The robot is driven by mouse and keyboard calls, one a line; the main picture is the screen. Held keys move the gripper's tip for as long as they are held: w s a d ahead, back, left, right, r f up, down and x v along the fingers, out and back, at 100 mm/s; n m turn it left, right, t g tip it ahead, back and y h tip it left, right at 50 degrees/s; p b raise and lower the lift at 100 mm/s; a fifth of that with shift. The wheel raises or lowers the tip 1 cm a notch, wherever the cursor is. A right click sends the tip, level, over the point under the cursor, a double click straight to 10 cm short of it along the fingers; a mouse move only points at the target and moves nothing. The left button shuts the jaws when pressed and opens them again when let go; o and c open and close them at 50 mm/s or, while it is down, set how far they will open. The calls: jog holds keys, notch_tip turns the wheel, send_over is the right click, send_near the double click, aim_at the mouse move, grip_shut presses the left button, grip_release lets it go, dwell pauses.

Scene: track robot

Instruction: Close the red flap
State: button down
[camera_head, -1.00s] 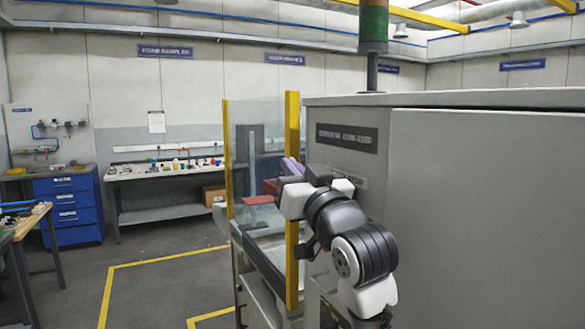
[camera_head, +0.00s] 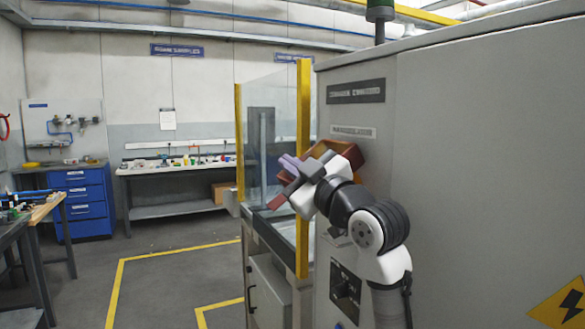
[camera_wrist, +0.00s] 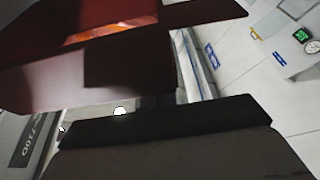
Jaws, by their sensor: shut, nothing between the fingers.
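A red-brown box (camera_head: 345,149) with an orange inside stands out from the side of the large grey cabinet, just behind my gripper. A smaller red piece (camera_head: 277,202), apparently the red flap, shows at the lower left of my gripper; how it joins the box is hidden. My gripper (camera_head: 284,165), with purple-grey fingers, is shut and empty, in front of the box and partly covering it. In the wrist view dark red panels (camera_wrist: 120,62) fill the upper left, with an orange strip between them, close to my gripper's dark body. Whether my gripper touches them I cannot tell.
The grey cabinet (camera_head: 455,150) fills the right side. A workbench (camera_head: 175,169) and blue drawers (camera_head: 83,205) are at the back. The floor at left, with yellow lines, is clear.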

notch_tip(320, 180, down, 8)
jog(key=w+d+n+g+b, duration=0.1)
jog(key=d+n+g+b, duration=0.1)
jog(key=n+b, duration=0.3)
jog(key=shift+w+n+b, duration=0.25)
jog(key=shift+n+b, duration=0.15)
jog(key=shift+n, duration=0.2)
jog(key=shift+d, duration=0.1)
